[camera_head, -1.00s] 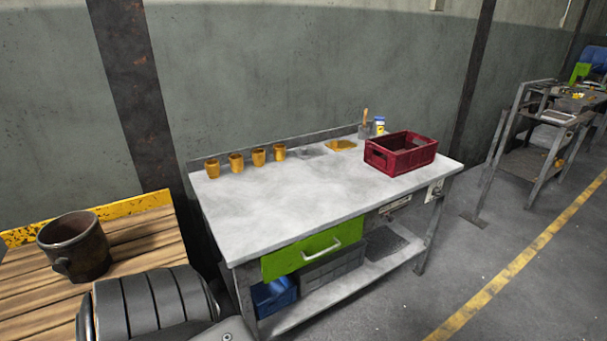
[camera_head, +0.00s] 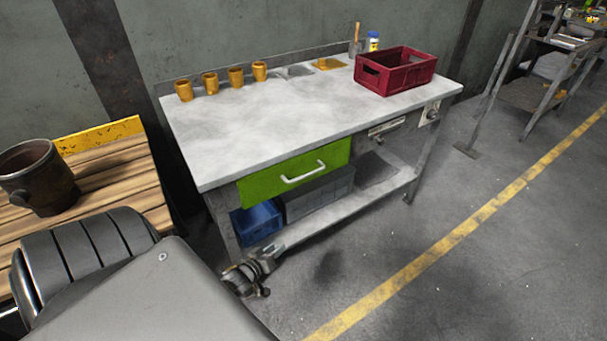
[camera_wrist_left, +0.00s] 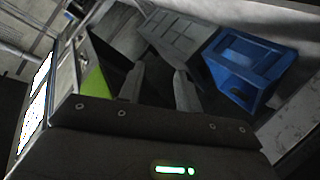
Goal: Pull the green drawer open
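The green drawer (camera_head: 265,187) sits under the left part of the workbench top, and its front looks flush with the bench. Its pale bar handle (camera_head: 303,175) runs across the front. My left gripper (camera_head: 268,262) is low in front of the bench, below and left of the handle, apart from it. In the left wrist view its two fingers (camera_wrist_left: 158,84) stand apart with nothing between them. A green patch of the drawer (camera_wrist_left: 97,84) shows there beside the left finger; the handle cannot be made out. My right gripper is not in view.
A blue crate (camera_head: 257,222) and a grey crate (camera_head: 318,193) stand on the lower shelf; the blue crate also shows in the left wrist view (camera_wrist_left: 246,62). A red crate (camera_head: 396,71) and several orange cups (camera_head: 236,77) are on the bench (camera_head: 300,115). The floor in front is clear.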

